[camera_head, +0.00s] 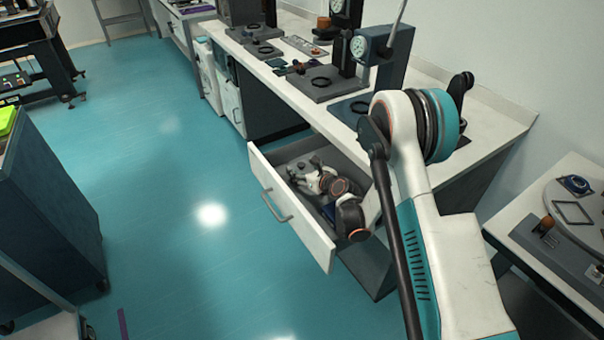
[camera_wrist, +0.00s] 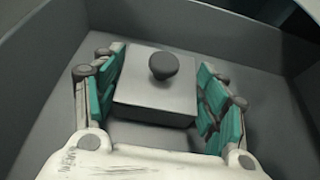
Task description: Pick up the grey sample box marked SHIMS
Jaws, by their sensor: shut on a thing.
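A grey box (camera_wrist: 156,92) with a dark round knob on its lid sits inside a grey drawer in the wrist view. No SHIMS marking can be read on it. My gripper (camera_wrist: 160,95) has its teal-padded fingers on the left and right sides of the box and is shut on it. Much of the box there is hidden by my gripper and wrist. I cannot tell whether the box is lifted off the drawer floor.
The drawer walls (camera_wrist: 40,65) stand close around my gripper. The white bench (camera_head: 285,75) above holds instruments, including a dial gauge stand (camera_head: 383,50). A side table (camera_head: 560,215) stands at the right. The teal floor (camera_head: 180,180) left of the drawer is clear.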

